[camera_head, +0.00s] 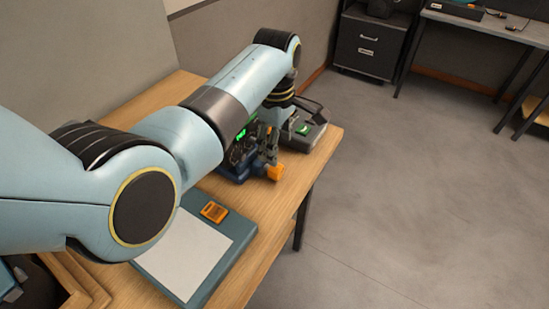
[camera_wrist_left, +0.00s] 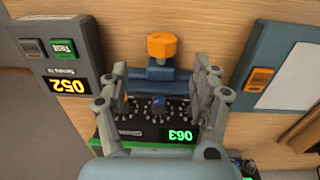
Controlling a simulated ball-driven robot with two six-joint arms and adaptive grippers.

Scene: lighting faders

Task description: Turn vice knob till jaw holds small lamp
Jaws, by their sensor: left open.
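The vice's orange knob (camera_head: 275,172) sticks out toward the table's right edge. It shows in the left wrist view as an orange faceted knob (camera_wrist_left: 161,45) on a blue vice body (camera_wrist_left: 150,76). My left gripper (camera_wrist_left: 160,80) is open above the vice, its two fingers apart on either side of the blue body, with the knob just beyond the fingertips. Nothing shows held between them. In the head view the left gripper (camera_head: 268,147) partly hides the vice. I cannot make out the small lamp or the jaw gap clearly. My right gripper is not in view.
A dark unit with a green 063 display (camera_wrist_left: 178,134) lies beside the vice. A grey box (camera_head: 312,133) with a green button stands behind it. A teal board (camera_head: 236,232) with a white sheet and an orange device (camera_head: 214,212) lies nearer. The floor to the right is clear.

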